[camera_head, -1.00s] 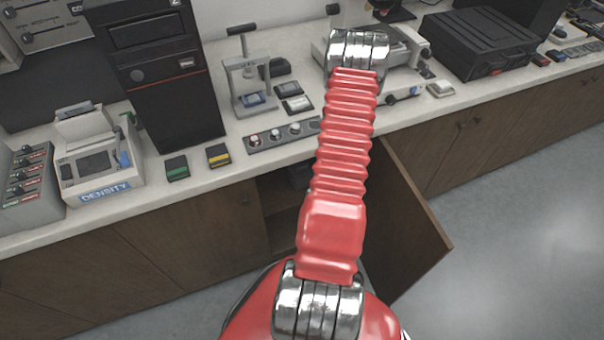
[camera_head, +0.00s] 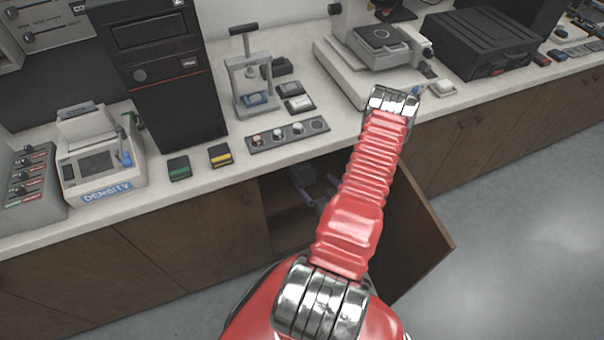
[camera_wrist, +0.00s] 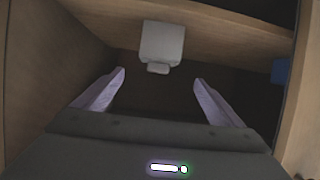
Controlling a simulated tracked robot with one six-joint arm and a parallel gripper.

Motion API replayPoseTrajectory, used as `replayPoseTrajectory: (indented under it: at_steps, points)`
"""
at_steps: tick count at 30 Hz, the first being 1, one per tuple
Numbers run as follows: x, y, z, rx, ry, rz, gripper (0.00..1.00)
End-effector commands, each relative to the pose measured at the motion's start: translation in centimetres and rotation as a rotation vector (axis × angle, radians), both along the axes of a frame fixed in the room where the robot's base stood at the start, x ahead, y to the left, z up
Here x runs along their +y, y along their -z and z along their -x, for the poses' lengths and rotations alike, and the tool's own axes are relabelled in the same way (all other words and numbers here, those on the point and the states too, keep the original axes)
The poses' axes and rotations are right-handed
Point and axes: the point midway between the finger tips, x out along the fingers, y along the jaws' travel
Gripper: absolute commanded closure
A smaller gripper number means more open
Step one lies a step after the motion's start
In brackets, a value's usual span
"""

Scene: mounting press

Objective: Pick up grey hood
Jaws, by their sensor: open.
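A pale grey, box-like piece with a small tab, which looks like the grey hood (camera_wrist: 163,40), sits inside the open cabinet, at the upper middle of the wrist view. In the head view it is only a dim shape in the cabinet opening, partly hidden. My gripper (camera_wrist: 159,78) is open and empty, its two pale lilac fingers spread to either side below the hood. The fingertips look short of the hood and not touching it. In the head view the gripper is low in the cabinet opening, partly behind my red arm.
The cabinet's wooden side wall (camera_wrist: 295,110) is close on the right, with a shelf board (camera_wrist: 225,30) above. A blue item (camera_wrist: 280,71) is at the right. The open cabinet door (camera_head: 425,225) stands right of my arm. The counter above holds the mounting press (camera_head: 250,75) and several devices.

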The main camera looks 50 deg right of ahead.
Motion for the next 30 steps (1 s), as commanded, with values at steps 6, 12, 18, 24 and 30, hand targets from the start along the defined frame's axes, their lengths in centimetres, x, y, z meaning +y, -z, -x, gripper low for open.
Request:
replayPoseTrajectory:
  at_steps: [6, 12, 18, 24, 30]
  points:
    - [-0.2, 0.2, -0.5, 0.002, -0.001, 0.0, 0.09]
    - [-1.2, 1.2, -2.7, 0.001, -0.004, 0.001, 0.09]
    - [-2.5, 2.4, -5.3, 0.001, -0.005, 0.001, 0.09]
    - [-3.4, 3.2, -7.0, 0.002, -0.004, 0.0, 0.09]
    - [-3.5, 3.3, -7.2, 0.003, -0.002, -0.001, 0.09]
